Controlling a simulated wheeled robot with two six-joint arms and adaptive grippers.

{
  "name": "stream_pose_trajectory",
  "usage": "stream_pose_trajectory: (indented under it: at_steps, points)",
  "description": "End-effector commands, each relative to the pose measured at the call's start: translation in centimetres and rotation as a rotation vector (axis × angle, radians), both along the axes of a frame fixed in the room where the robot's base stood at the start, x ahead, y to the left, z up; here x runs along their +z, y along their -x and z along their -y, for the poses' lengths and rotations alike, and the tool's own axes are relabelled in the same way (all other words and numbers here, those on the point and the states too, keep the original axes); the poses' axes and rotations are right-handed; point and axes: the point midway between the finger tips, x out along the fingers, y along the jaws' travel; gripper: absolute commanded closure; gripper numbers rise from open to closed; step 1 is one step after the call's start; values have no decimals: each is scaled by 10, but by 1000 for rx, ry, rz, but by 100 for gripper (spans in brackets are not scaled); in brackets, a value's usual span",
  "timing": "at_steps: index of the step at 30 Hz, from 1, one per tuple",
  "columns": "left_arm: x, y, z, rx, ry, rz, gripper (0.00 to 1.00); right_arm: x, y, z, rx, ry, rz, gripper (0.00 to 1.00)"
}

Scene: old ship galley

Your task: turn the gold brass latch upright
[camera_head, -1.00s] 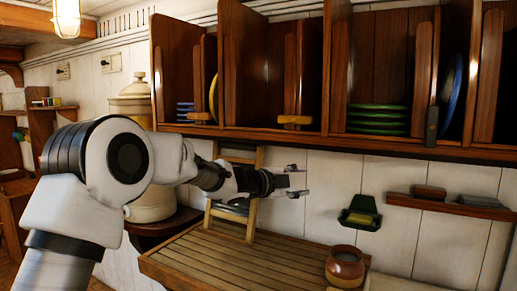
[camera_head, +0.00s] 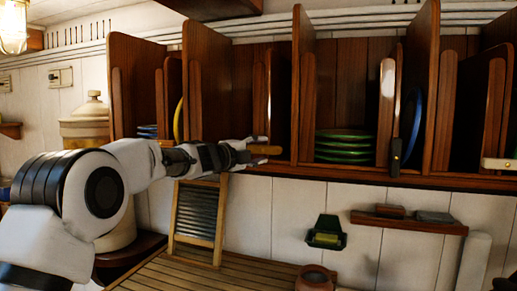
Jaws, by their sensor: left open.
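A gold-brown latch (camera_head: 266,150) lies level on the front lower edge of the wooden plate rack (camera_head: 345,174). My left gripper (camera_head: 250,151) is open, with its fingertips at the latch's left end. The fingers look to be around or just in front of that end; I cannot tell whether they touch it. Another latch, dark and upright (camera_head: 395,155), stands further right on the same edge. A pale, level latch (camera_head: 500,164) shows at the far right. My right gripper is not in view.
Upright wooden dividers stand close above the latch, with green plates (camera_head: 344,146) and a blue plate (camera_head: 411,126) between them. Below are a washboard (camera_head: 197,212), a green wall holder (camera_head: 326,233), a small shelf (camera_head: 408,223) and a brown pot (camera_head: 315,278).

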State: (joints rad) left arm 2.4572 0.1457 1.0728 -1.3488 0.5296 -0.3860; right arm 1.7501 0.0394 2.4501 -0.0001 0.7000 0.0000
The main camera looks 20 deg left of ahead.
Motion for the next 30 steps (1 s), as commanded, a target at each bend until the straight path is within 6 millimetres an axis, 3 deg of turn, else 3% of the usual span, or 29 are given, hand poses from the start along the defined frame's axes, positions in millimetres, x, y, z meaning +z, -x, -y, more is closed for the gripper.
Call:
stream_pose_trajectory:
  at_steps: [1, 4, 5, 19, 30]
  points:
    - [0, 0, 0, -1, 0, 0, 61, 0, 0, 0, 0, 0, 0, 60]
    - [0, 0, 1, -1, 0, 0, 96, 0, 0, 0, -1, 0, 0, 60]
    - [0, 0, 1, -1, 0, 0, 100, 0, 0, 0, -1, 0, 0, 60]
    - [-2, 0, 0, 0, 51, -2, 100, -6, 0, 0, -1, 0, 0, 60]
    - [-6, 0, 0, 0, 294, -10, 100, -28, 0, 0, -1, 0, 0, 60]
